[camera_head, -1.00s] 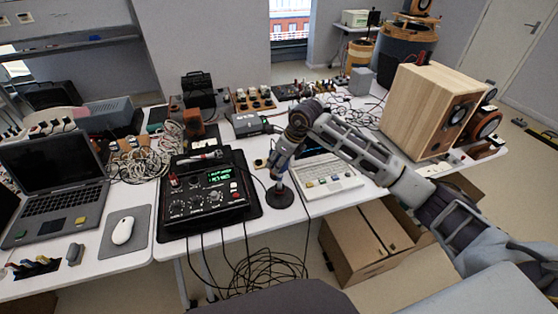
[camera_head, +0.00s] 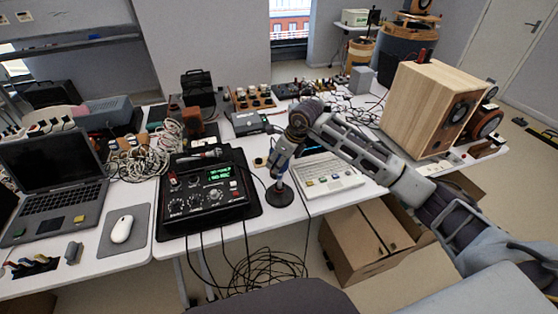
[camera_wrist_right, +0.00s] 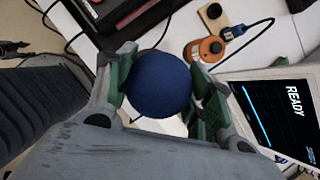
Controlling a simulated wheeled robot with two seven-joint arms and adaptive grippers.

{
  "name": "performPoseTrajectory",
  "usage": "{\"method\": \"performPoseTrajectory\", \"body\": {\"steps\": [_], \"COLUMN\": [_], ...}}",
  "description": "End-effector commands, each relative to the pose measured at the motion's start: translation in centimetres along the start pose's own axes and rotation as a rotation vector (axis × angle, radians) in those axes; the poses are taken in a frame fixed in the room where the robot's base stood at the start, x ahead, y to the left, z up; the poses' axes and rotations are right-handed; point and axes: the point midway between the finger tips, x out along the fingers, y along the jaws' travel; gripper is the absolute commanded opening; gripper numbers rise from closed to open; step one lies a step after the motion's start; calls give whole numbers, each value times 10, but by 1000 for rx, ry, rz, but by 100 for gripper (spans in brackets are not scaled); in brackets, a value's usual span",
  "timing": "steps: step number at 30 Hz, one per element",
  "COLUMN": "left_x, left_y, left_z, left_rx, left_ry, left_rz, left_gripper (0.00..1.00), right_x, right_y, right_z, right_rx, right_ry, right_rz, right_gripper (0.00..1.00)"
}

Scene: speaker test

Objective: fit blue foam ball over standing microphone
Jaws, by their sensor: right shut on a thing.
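My right gripper (camera_head: 277,168) points down above the round black base (camera_head: 279,196) of the microphone stand at the table's front edge. In the right wrist view, its green-lined fingers (camera_wrist_right: 160,90) are shut on the blue foam ball (camera_wrist_right: 160,84), one on each side. In the head view the ball is hard to make out at the fingertips. The microphone's top is hidden by the gripper and ball, so I cannot tell whether the ball is around it or just above it. My left gripper is not in view.
A black mixer (camera_head: 205,199) with a microphone lying on it stands left of the stand. A white device with a screen (camera_head: 330,178) is close on the right. A wooden speaker (camera_head: 425,105) stands further right.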

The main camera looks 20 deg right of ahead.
Motion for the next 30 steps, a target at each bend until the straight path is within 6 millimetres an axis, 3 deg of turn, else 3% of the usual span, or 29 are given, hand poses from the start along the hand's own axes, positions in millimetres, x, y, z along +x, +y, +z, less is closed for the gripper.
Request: {"method": "performPoseTrajectory", "body": {"steps": [8,9,14,22,30], "left_x": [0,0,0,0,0], "left_y": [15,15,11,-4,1], "left_z": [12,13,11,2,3], "left_rx": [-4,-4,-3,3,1], "left_ry": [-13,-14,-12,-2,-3], "left_rz": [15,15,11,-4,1], "left_gripper": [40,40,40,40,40], "right_x": [0,0,0,1,-6], "right_y": [0,0,0,0,0], "right_z": [0,0,0,0,0], "right_rx": [0,0,0,0,0], "right_ry": [0,0,0,0,-1], "right_rz": [0,0,0,0,-1], "right_gripper": [40,56,76,77,77]}}
